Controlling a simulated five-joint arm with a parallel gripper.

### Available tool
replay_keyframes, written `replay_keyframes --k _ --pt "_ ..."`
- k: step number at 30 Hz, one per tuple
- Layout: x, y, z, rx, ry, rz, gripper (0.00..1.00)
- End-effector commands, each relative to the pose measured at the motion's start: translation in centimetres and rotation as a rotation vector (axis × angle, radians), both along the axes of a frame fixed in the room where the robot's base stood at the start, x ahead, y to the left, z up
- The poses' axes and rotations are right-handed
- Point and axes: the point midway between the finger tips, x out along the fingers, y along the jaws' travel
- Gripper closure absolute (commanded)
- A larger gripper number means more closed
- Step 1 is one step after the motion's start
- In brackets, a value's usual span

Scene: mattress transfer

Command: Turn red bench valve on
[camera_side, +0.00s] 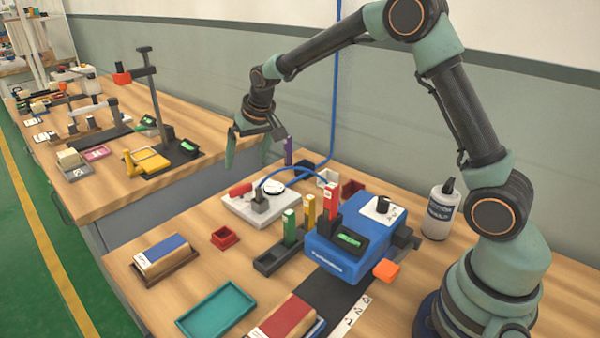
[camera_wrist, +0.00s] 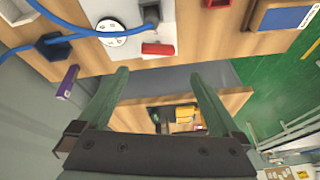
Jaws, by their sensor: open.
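The red valve handle (camera_side: 240,189) sits at the left corner of a white plate (camera_side: 236,207), beside a grey block (camera_side: 260,202) and a round white dial (camera_side: 274,186). In the wrist view the red handle (camera_wrist: 158,49) shows lying crosswise, just beyond the fingertips in the picture, with the dial (camera_wrist: 111,31) to its left. My gripper (camera_side: 248,162) is open and empty, above and behind the plate in the side view. In the wrist view its two green fingers (camera_wrist: 159,74) are spread apart, with nothing between them.
A blue hose (camera_wrist: 78,33) runs to the plate area. A purple marker-like block (camera_side: 288,151) stands behind it. Colored upright blocks, a blue device (camera_side: 335,262), a small red tray (camera_side: 225,238) and a teal tray (camera_side: 216,309) share the bench. A gap separates a second bench (camera_side: 105,190).

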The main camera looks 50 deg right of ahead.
Motion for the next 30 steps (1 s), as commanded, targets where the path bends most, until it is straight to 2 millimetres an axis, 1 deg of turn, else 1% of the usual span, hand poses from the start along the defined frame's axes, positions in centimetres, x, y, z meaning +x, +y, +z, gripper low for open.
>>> replay_keyframes --k 3,11,14,15,17,18,19,24,27,30 --pt "-0.2 0.0 0.5 0.0 0.001 0.0 0.0" --pt "-0.3 0.0 0.6 0.0 0.001 0.0 0.0" --pt "-0.1 0.0 0.6 0.0 0.002 0.0 0.34" --pt "0.2 -0.1 0.6 0.0 0.002 0.0 0.5" --pt "0.9 -0.3 0.5 -0.002 0.006 0.0 0.73" --pt "1.5 -0.5 0.4 -0.004 0.011 0.0 0.88" --pt "2.1 -0.7 0.3 -0.004 0.013 0.0 0.99" --pt "4.9 -1.9 -0.3 -0.011 0.034 -0.001 1.0" --pt "5.9 -2.4 -0.6 -0.013 0.045 0.001 1.0" --pt "6.4 -2.6 -0.8 -0.015 0.05 0.002 1.0"
